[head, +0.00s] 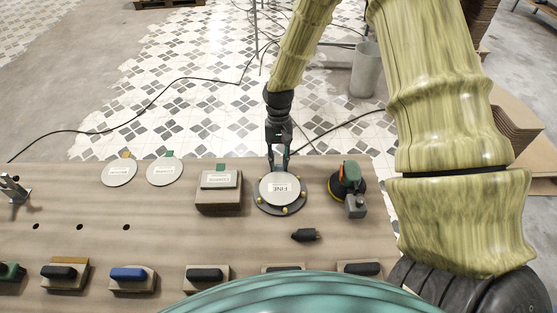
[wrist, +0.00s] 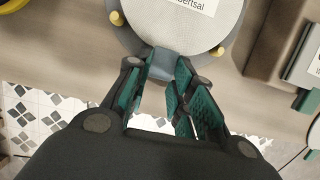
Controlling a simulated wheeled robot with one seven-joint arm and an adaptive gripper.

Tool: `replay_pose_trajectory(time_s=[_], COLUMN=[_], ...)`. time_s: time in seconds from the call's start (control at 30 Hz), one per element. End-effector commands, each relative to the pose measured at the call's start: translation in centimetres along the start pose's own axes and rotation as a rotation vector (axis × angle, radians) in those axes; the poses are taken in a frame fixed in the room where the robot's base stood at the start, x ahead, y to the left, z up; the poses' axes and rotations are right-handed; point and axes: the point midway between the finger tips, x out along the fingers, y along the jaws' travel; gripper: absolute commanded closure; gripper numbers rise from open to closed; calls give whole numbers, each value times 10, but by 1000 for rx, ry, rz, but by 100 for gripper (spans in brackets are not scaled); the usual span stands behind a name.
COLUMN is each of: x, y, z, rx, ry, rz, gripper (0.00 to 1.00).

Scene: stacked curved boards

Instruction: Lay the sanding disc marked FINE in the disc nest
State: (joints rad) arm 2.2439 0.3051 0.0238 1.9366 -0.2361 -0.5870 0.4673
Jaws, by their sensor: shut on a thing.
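The grey sanding disc marked FINE (head: 276,194) is over the round dark disc nest (head: 264,207), inside its yellow pegs. I cannot tell whether it rests on the nest floor or hovers just above it. My gripper (head: 278,167) is at the far edge of the disc, shut on its blue-grey tab. In the wrist view the tab (wrist: 175,64) sits between the fingertips of my gripper (wrist: 172,82). That view also shows part of the disc (wrist: 165,22) with a cropped label, and the nest's rim (wrist: 232,30) with two pegs.
Two other discs, one with a yellow tab (head: 119,174) and one with a green tab (head: 164,173), lie left on the bench. A block (head: 219,198) bearing a labelled plate stands left of the nest. A green sander (head: 347,178) stands right. A dark plug-like piece (head: 304,235) lies in front.

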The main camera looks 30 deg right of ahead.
Motion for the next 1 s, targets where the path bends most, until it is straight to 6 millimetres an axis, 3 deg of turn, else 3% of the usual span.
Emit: replay_pose_trajectory(time_s=[0.6, 1.0], x=[10, 1], y=[0, 0], z=[-3, 0], rx=[0, 0], ry=[0, 0], rz=[0, 1], gripper=[100, 100])
